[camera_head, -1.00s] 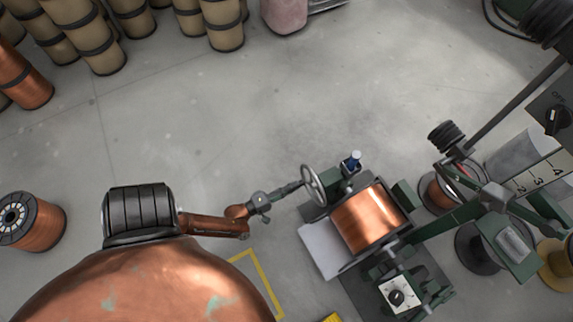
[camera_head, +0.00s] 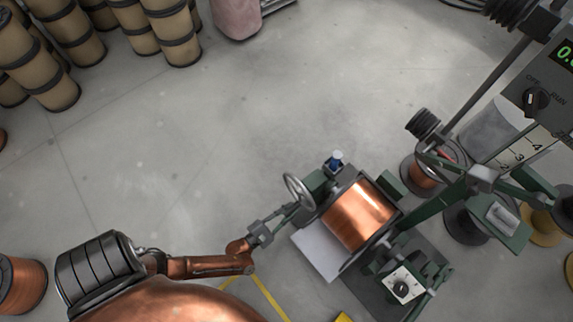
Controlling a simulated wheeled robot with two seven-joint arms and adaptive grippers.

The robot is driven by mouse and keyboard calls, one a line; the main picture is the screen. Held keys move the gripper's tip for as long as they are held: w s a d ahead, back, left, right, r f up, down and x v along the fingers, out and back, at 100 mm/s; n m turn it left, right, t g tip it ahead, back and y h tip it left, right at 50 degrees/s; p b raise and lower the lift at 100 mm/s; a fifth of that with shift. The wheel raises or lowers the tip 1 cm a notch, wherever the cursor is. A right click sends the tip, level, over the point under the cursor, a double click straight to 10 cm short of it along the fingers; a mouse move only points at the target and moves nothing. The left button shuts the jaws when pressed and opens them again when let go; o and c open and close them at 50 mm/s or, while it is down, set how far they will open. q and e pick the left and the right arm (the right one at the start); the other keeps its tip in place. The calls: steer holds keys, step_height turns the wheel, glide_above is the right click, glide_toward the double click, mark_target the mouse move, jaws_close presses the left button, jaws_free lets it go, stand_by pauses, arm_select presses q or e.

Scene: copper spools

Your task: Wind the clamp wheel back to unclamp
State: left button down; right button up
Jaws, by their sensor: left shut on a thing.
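The clamp wheel (camera_head: 299,191) is a grey spoked handwheel on the left side of a green winding machine. A copper-wound spool (camera_head: 359,215) sits in the machine beside it. My left gripper (camera_head: 288,212) reaches in from the lower left and is shut at the wheel's lower side, apparently on its handle. The handle itself is too small and covered to make out. My right gripper is not in view.
A blue-topped part (camera_head: 336,161) stands just behind the wheel. A white dial box (camera_head: 402,288) is at the machine's front. A green arm and control panel (camera_head: 540,95) rise at right. The middle floor is clear.

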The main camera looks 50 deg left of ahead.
arm_select(q)
steer(key=shift+d, duration=0.8)
steer(key=c, duration=1.8)
jaws_free()
steer(key=shift+o, duration=0.2)
steer(key=shift+a, duration=0.1)
steer(key=shift+r, duration=0.1)
steer(key=shift+s, duration=0.15)
steer(key=s, duration=1.1)
steer(key=shift+s+a, duration=0.15)
steer(key=shift+s, duration=0.2)
